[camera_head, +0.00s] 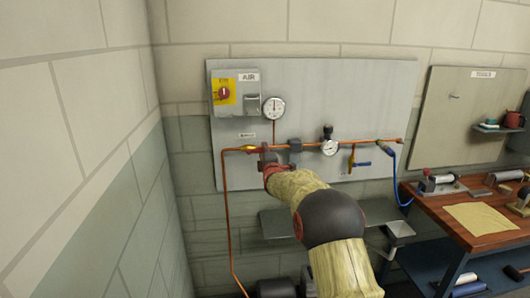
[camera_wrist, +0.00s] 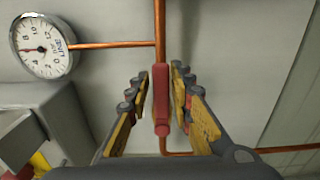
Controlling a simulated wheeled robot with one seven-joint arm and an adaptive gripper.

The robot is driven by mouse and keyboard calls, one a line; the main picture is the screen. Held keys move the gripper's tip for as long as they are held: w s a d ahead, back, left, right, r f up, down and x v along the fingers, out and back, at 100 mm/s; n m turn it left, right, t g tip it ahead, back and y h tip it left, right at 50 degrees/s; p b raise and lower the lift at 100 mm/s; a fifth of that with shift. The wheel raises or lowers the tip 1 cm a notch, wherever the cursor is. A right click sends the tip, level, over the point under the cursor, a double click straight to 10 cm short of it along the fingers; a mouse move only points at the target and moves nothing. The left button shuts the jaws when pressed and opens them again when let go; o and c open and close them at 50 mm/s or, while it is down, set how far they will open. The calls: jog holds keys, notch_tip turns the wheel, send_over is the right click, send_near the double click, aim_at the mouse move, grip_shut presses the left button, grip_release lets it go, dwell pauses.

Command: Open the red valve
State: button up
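The red valve handle (camera_wrist: 161,98) is a long, narrow bar on a copper pipe. In the wrist view it lies upright in the picture, in line with the pipe stretch above it. My gripper (camera_wrist: 158,76) is open, with one finger on each side of the handle. A gap shows on the left; on the right the finger is very close, and I cannot tell if it touches. In the head view red shows by the pipe at the end of my arm (camera_head: 268,170); the arm hides much of the valve there.
A grey wall panel (camera_head: 375,90) carries copper pipes, a pressure gauge (camera_head: 273,108), another gauge (camera_head: 329,147) and a grey switch box (camera_head: 225,93) marked AIR. A yellow handle (camera_head: 249,148) sits left of my gripper. A workbench (camera_head: 480,232) stands at the right.

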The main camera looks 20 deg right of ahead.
jog(key=shift+o, duration=1.1)
jog(key=shift+s+f, duration=0.1)
jog(key=shift+s, duration=0.05)
jog(key=v, duration=1.1)
jog(key=shift+s, duration=0.35)
jog(key=shift+a, duration=0.15)
